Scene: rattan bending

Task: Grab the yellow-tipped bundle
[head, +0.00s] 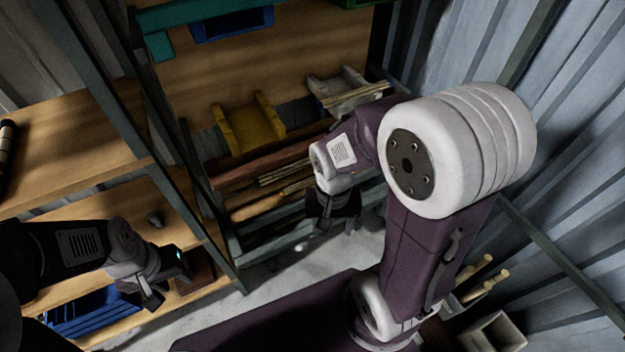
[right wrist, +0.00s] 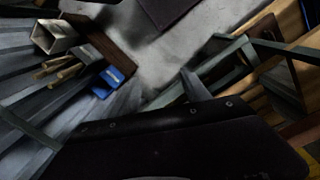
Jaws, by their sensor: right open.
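A bundle of tan rods with pale yellowish ends (head: 482,279) stands at the lower right, partly hidden behind my right arm. Rod ends also show at the left of the right wrist view (right wrist: 60,68). Other tan rods (head: 262,198) lie on the rack in the middle; I cannot tell for sure which bundle has the yellow tips. My right gripper (head: 337,223) is open and empty, pointing down in front of the rack's right part. My left gripper (head: 165,287) is at the lower left by the shelf; its finger gap is unclear.
A yellow cradle (head: 249,125) and a grey one (head: 347,88) sit above the rack rods. A blue bin (head: 92,312) is on the lower left shelf. A pale open box (head: 493,333) stands at the lower right. Green posts and corrugated walls bound the space; some grey floor is clear.

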